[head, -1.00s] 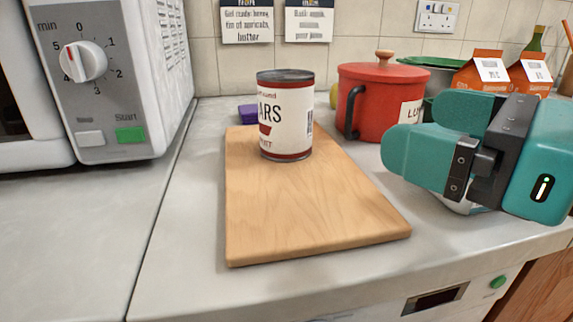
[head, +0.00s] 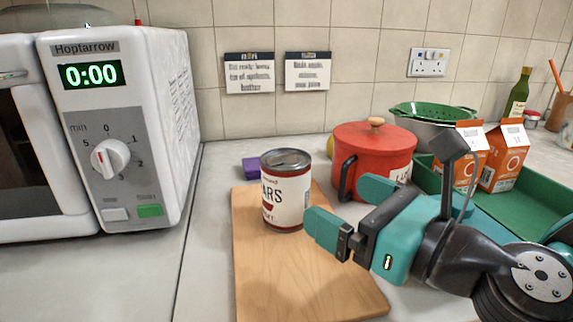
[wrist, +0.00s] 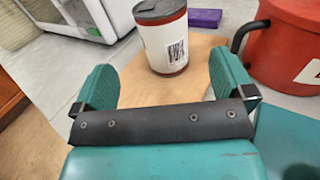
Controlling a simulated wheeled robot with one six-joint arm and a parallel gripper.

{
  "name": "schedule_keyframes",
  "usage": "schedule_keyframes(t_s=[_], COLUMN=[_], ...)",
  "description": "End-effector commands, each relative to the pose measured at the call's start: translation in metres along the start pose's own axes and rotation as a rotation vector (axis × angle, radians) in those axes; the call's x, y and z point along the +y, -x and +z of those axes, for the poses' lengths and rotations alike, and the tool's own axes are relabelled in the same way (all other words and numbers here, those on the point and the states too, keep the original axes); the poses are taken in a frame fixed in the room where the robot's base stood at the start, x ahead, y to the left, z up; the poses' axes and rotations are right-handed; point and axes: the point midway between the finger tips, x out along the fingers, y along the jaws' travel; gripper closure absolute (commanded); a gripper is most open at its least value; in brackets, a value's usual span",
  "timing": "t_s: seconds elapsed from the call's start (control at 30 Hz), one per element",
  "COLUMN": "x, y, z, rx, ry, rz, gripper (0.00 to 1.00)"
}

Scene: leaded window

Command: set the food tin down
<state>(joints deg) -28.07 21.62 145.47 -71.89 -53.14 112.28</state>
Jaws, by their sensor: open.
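The food tin (head: 286,196), white and dark red with a grey lid, stands upright on the wooden board (head: 265,270). My gripper (head: 342,208) is open and empty, low over the board just to the right of the tin, with its near fingertip close to the tin's lower edge in the head view. In the wrist view the tin (wrist: 163,42) stands ahead of the gap between the two teal fingers (wrist: 165,76), and I see no finger pressed on it. The tin's full label is turned partly away.
A red lidded pot (head: 372,160) stands behind the gripper. A purple block (head: 251,168) lies behind the tin. A microwave (head: 120,130) is at left. Orange cartons (head: 503,155), a green tray (head: 540,208) and a green colander (head: 430,113) are at right. Counter between microwave and board is clear.

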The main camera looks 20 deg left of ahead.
Motion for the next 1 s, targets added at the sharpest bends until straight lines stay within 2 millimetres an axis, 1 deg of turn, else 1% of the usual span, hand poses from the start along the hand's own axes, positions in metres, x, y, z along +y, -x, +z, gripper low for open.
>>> schedule_keyframes(t_s=[0.03, 0.13, 0.2, 0.4, 0.47, 0.6, 0.7, 0.8, 0.97, 1.0], x=[0.002, 0.002, 0.001, 0.001, 0.000, -0.002, -0.002, -0.002, -0.003, -0.003], y=[-0.013, -0.031, -0.039, -0.053, -0.061, -0.084, -0.095, -0.099, -0.099, -0.099], z=[0.006, 0.005, 0.004, 0.003, 0.005, 0.007, 0.005, 0.004, 0.002, 0.002], rx=[-0.002, -0.003, -0.003, -0.003, -0.004, -0.004, -0.002, -0.003, -0.003, -0.003], ry=[0.003, 0.004, 0.003, 0.005, 0.004, 0.004, 0.004, 0.004, 0.003, 0.003], rz=[0.008, 0.007, 0.006, 0.005, 0.006, 0.006, 0.005, 0.004, 0.003, 0.003], gripper=[0.00, 0.00, 0.00, 0.00, 0.00, 0.00, 0.00, 0.00, 0.00, 0.02])
